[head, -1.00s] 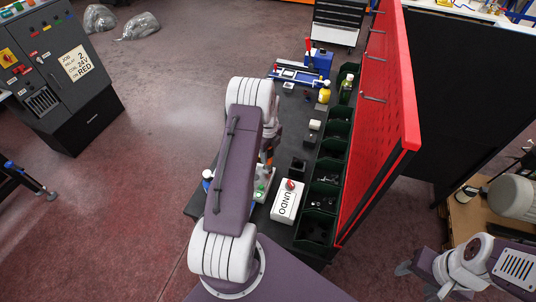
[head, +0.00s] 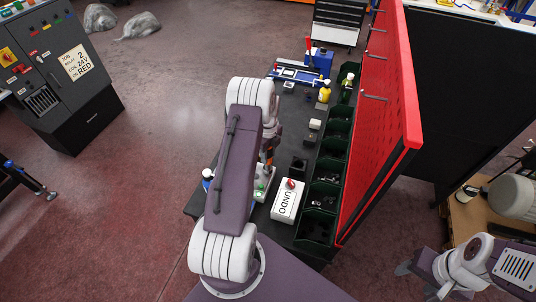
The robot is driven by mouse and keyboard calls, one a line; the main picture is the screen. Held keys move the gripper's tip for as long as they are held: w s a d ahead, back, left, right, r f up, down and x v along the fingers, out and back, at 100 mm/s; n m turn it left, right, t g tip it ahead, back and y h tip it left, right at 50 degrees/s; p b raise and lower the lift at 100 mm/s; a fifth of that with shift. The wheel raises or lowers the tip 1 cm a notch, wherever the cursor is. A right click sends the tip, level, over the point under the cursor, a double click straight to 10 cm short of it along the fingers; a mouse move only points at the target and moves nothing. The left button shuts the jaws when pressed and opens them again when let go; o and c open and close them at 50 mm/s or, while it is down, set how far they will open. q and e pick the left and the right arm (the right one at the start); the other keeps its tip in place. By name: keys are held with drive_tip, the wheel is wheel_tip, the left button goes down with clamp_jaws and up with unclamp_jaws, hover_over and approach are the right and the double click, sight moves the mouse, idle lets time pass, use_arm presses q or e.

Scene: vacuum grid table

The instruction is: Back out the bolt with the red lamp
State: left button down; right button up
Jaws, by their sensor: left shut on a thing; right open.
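A white box marked UNDO (head: 285,205) with a red dome (head: 291,183) on top stands on the dark table. Left of it is a pale fixture (head: 262,188) with green spots, partly hidden by my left arm. I cannot make out a bolt or a red lamp on the fixture. My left gripper (head: 269,150) is above the fixture, mostly hidden behind my arm. It is shut on a slim tool with an orange part (head: 269,158), pointing down toward the fixture; contact cannot be told. My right gripper (head: 405,268) is open at lower right, away from the table.
Green bins (head: 325,196) line the table's right side, below a red pegboard (head: 378,110). A blue vise-like device (head: 318,64) and a yellow bottle (head: 324,93) stand at the far end. A control cabinet (head: 70,85) at left bears a sign with RED on it.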

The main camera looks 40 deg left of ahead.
use_arm(q)
drive_tip(key=shift+f, duration=0.3)
drive_tip(key=shift+s+d+b, duration=0.1)
drive_tip(key=shift+s+b, duration=0.05)
drive_tip(key=shift+b, duration=0.15)
idle(0.8)
drive_tip(key=shift+s+r, duration=0.1)
idle(2.0)
drive_tip(key=r+p, duration=0.4)
drive_tip(key=r, duration=0.1)
drive_tip(key=shift+w, duration=0.2)
drive_tip(key=shift+f, duration=0.1)
